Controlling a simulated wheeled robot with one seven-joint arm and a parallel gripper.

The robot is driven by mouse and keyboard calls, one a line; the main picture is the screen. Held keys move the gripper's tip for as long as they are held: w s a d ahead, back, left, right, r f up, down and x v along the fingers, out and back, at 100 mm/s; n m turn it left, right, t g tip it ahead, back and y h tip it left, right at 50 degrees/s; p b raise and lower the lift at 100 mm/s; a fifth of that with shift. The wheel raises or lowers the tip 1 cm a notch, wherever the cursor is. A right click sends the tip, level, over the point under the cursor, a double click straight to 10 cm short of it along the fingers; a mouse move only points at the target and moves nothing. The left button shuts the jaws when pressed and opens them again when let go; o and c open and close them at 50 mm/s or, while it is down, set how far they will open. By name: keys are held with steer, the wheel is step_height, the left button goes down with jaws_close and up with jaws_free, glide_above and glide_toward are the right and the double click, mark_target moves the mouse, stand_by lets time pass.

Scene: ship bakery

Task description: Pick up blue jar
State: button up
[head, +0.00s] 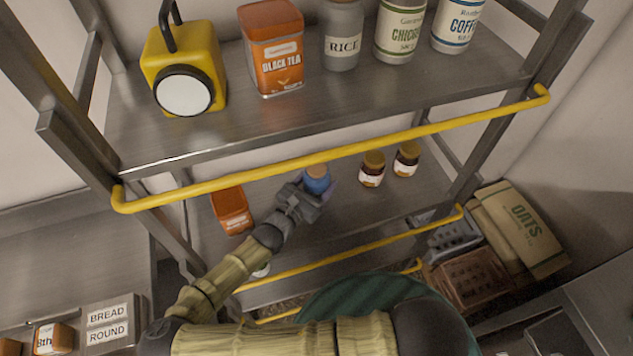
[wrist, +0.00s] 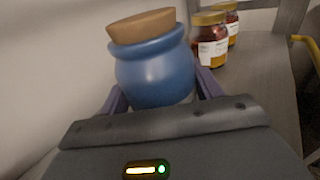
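The blue jar (head: 317,181) with a tan, cork-like lid stands on the middle shelf of the rack in the head view. It fills the upper middle of the wrist view (wrist: 155,75) and looks upright. My gripper (head: 312,190) reaches in from the front, with its purple fingers on either side of the jar. The fingers also show beside the jar in the wrist view (wrist: 160,92). The jar's lower part is hidden behind my gripper body. I cannot tell whether the fingers press on the jar.
A yellow rail (head: 340,153) crosses above my arm. The upper shelf (head: 330,95) holds a yellow lantern (head: 185,65) and several containers.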

mark_target(317, 166)
steer(key=c, duration=0.6)
steer(key=shift+r, duration=0.1)
steer(key=shift+c, duration=0.2)
step_height(317, 166, up, 10)
steer(key=shift+f, duration=0.1)
stand_by(0.3)
